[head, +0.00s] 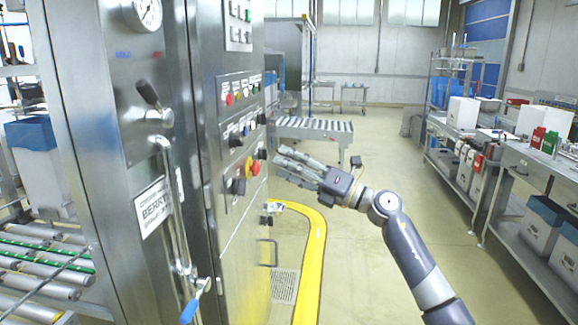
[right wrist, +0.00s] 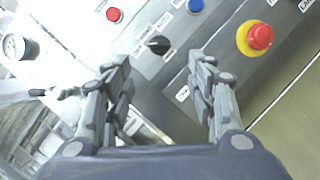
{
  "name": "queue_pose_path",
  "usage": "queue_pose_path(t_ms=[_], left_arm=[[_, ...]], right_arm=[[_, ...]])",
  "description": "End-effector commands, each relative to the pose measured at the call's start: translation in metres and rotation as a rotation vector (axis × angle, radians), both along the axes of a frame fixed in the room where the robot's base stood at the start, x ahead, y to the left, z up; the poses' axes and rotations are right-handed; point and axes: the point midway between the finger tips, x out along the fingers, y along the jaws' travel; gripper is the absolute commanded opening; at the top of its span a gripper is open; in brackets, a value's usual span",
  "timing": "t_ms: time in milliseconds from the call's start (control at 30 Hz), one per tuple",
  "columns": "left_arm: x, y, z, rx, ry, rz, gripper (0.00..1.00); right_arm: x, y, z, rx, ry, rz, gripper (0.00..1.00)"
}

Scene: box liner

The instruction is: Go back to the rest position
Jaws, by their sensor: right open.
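My right gripper (head: 278,163) is in front of the steel machine's control panel (head: 232,150) in the head view, its arm coming in from the lower right. In the right wrist view the right gripper (right wrist: 160,85) is open, with nothing between its fingers. Beyond the fingers is a black rotary knob (right wrist: 158,45). A red emergency stop button on a yellow base (right wrist: 256,38) is to the upper right. I cannot tell the exact gap between fingertips and panel. My left gripper is not in view.
A roller conveyor (head: 45,262) is at the lower left. A lever with a blue grip (head: 190,308) is on the machine's front. A yellow floor strip (head: 313,255) runs beside the machine. Steel tables (head: 520,165) with boxes line the right. The floor between is clear.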

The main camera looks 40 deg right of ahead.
Motion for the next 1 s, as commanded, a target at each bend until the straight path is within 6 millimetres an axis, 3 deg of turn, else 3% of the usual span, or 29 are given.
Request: queue_pose_path(t_ms=[433,567,667,833,1000], left_arm=[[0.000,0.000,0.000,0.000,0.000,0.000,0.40],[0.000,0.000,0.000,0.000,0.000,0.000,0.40],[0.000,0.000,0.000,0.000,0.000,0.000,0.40],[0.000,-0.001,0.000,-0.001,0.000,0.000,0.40],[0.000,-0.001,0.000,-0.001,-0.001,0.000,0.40]], right_arm=[[0.000,0.000,0.000,0.001,0.000,0.000,0.52],[0.008,-0.005,-0.021,0.067,0.032,-0.003,0.52],[0.021,-0.016,-0.068,0.217,0.098,-0.017,0.52],[0.038,-0.034,-0.191,0.562,0.263,-0.090,0.52],[0.030,-0.039,-0.321,0.856,0.430,-0.204,0.52]])
